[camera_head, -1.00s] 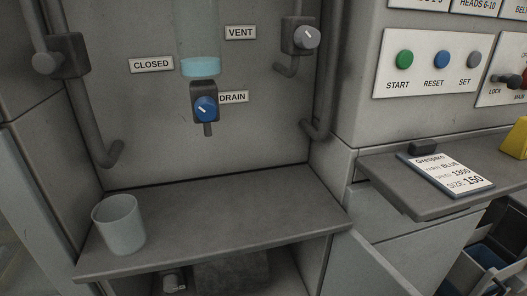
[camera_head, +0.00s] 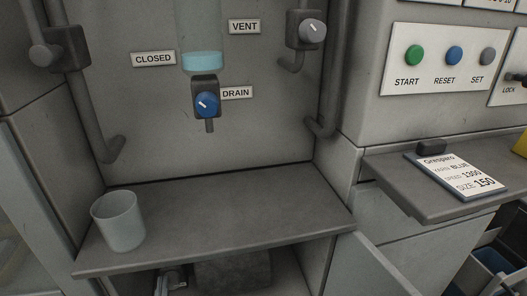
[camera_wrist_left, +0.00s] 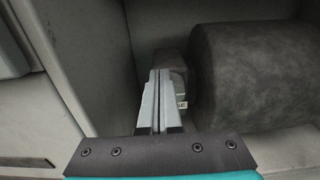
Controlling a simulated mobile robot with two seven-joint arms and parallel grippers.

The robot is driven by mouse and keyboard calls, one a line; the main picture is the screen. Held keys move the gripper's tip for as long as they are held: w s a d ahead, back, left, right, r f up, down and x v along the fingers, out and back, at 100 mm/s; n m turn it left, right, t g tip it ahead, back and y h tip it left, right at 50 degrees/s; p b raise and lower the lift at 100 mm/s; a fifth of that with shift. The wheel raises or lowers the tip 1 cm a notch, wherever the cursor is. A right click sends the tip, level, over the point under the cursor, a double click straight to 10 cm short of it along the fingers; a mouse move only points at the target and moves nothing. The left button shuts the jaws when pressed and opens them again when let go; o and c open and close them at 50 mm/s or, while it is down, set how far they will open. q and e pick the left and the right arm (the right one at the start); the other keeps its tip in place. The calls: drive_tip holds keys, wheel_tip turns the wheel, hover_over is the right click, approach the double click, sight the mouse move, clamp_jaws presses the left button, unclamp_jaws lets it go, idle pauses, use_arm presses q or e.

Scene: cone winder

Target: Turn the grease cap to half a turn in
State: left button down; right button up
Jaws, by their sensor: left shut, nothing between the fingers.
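The grease cap appears to be the small grey round part (camera_wrist_left: 180,85) on a dark block in the left wrist view, mostly hidden behind my fingers. A small pale label shows beside it. My left gripper (camera_wrist_left: 160,75) is shut and empty, its fingertips in front of the block and just left of the cap's visible part. I cannot tell whether they touch. In the head view my left gripper (camera_head: 166,281) shows small under the shelf, at the lower picture edge. The cap's turn position cannot be read. My right gripper is not in view.
A large dark rounded housing (camera_wrist_left: 250,75) fills the right of the recess. A shelf (camera_head: 260,215) lies above, with a grey cup (camera_head: 119,220) on its left. An open door panel (camera_head: 362,268) stands at the recess's right. A wall panel (camera_wrist_left: 65,55) is close on the left.

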use_arm(q)
drive_tip(key=shift+d+f+b, duration=0.1)
drive_tip(key=shift+f+b, duration=0.15)
drive_tip(key=shift+b, duration=0.05)
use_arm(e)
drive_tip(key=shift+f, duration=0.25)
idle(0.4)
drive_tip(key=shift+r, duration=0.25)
use_arm(q)
drive_tip(key=shift+f, duration=0.15)
drive_tip(key=shift+w+d+b, duration=0.1)
drive_tip(key=shift+d+b, duration=0.2)
drive_tip(key=shift+d, duration=0.25)
drive_tip(key=shift+d+b, duration=0.3)
drive_tip(key=shift+d, duration=0.05)
drive_tip(key=shift+w+d, duration=0.1)
drive_tip(key=shift+d, duration=0.15)
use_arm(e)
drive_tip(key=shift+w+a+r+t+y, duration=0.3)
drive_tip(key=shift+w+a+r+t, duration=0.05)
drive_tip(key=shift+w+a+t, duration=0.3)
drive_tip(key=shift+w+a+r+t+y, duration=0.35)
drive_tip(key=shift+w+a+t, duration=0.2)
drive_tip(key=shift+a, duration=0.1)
use_arm(q)
drive_tip(key=shift+f+b, duration=0.1)
drive_tip(key=shift+b, duration=0.25)
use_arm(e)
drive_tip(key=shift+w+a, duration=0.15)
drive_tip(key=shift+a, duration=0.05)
